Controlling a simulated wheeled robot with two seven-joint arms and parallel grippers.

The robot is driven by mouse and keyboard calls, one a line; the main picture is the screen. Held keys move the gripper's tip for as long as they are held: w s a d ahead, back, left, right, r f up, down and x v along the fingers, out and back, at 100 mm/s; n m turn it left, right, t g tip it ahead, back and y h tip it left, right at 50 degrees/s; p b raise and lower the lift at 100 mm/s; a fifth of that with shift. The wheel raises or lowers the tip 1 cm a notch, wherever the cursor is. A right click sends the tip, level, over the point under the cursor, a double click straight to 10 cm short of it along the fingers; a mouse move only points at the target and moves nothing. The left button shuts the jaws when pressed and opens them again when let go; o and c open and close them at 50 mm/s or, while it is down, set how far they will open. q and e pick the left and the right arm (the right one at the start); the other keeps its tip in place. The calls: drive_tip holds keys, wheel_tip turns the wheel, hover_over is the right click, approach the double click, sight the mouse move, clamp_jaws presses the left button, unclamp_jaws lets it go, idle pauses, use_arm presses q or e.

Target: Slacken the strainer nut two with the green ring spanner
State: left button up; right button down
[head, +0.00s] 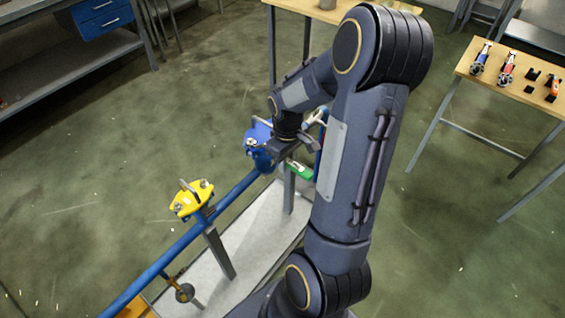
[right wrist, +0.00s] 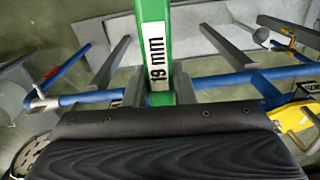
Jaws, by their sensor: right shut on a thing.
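My right gripper (head: 290,150) is shut on the green ring spanner (head: 301,172), beside the blue strainer cover (head: 258,132). In the right wrist view the spanner (right wrist: 183,40) runs up from the dark jaw and bears a "19 mm" label; its ring end is out of that view. In the head view my arm hides part of the spanner and the blue strainer. A yellow strainer cover (head: 191,199) with several nuts stands nearer on the blue pipe (head: 177,247). I cannot tell which nut is number two, nor whether the spanner touches a nut. My left gripper is not in view.
The pipe stands on grey posts (head: 219,252) over a pale base plate (head: 250,240). A wooden table (head: 520,78) at right holds several tools. A bench with blue drawers (head: 103,18) is at upper left. The green floor (head: 110,170) left of the pipe is clear.

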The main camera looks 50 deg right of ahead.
drive_tip(key=shift+d+n, duration=0.4)
drive_tip(key=shift+d, duration=0.1)
drive_tip(key=shift+r, duration=0.1)
drive_tip(key=shift+r+p, duration=3.5)
drive_tip(key=shift+r, duration=0.75)
drive_tip(key=shift+f, duration=0.1)
